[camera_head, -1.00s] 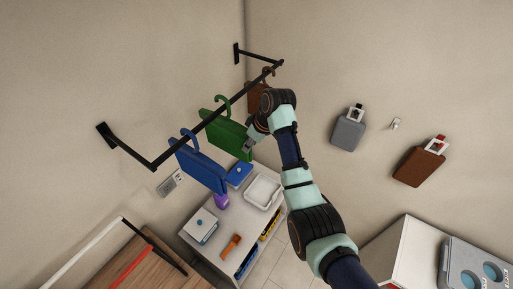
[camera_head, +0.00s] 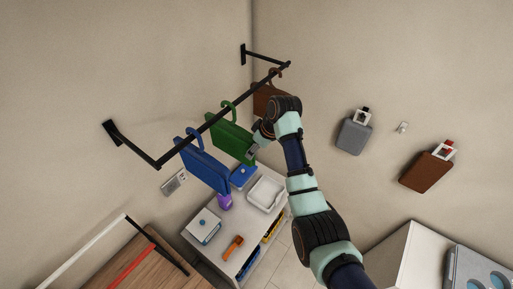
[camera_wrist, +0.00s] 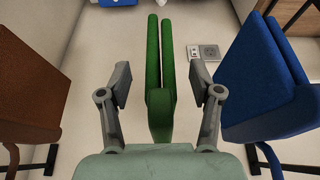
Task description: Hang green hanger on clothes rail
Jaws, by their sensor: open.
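The green hanger (camera_head: 231,138) is a flat green panel with a hook. Its hook is at the black clothes rail (camera_head: 222,110), and the panel hangs below, between a blue hanger (camera_head: 203,165) and a brown one (camera_head: 266,98). My gripper (camera_head: 252,152) is at the right-hand edge of the green panel in the head view. In the wrist view my gripper (camera_wrist: 161,84) is open, one finger on each side of the green hanger (camera_wrist: 160,115). Gaps show between the fingers and the panel. The wrist view does not show the hook's seat on the rail.
The blue hanger (camera_wrist: 262,75) and brown hanger (camera_wrist: 30,85) flank my gripper in the wrist view. Below stands a white cabinet (camera_head: 218,252) with a white tray (camera_head: 266,194) and small items. A grey tag (camera_head: 353,137) and brown tag (camera_head: 426,172) are on the right wall.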

